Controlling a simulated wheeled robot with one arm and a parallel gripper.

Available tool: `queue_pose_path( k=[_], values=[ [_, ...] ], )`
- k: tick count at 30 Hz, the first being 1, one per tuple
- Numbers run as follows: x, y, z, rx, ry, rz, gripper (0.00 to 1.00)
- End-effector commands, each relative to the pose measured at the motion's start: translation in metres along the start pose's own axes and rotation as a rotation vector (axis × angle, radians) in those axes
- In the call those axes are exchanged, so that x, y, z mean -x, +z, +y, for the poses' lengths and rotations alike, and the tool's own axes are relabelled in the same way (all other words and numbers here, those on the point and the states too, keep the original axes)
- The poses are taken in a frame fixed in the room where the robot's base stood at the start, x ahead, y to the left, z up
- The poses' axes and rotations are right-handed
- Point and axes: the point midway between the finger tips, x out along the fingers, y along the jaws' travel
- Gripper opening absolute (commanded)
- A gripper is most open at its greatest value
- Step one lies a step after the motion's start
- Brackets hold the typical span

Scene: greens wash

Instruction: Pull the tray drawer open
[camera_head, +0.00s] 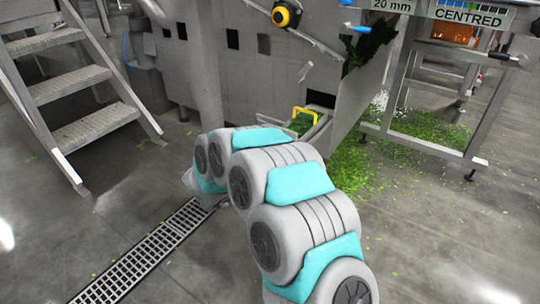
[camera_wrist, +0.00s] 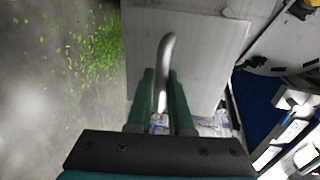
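A small low tray (camera_head: 321,127) with a yellow handle (camera_head: 304,111) sticks out at the foot of the grey machine, with green bits in it. My arm's near links cover part of the floor in front of it. My gripper is hidden in the head view. In the wrist view, the two dark green fingers of my gripper (camera_wrist: 161,80) point up the picture. A curved grey metal bar (camera_wrist: 166,52) runs between them, over a pale grey panel (camera_wrist: 205,45). I cannot tell whether the fingers press on the bar or what it is fixed to.
Metal steps (camera_head: 75,90) stand at the left, and a floor drain grate (camera_head: 150,255) runs in front. Chopped greens (camera_head: 360,165) litter the floor right of the tray. A metal frame stand (camera_head: 440,148) is at the right. Floor at the lower left is clear.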

Motion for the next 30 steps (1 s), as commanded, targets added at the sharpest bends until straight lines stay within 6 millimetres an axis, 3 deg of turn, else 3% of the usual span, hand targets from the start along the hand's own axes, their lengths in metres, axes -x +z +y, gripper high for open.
queue_pose_path(
  k=[1, 7, 17, 30],
  values=[
    [-0.001, -0.001, 0.002, 0.001, 0.002, 0.002, 0.24],
    [0.0, 0.0, 0.001, 0.0, 0.0, 0.001, 0.46],
    [0.004, 0.001, -0.001, 0.0, 0.0, -0.001, 0.47],
    [0.066, 0.001, 0.0, 0.001, 0.002, -0.003, 0.47]
  ],
)
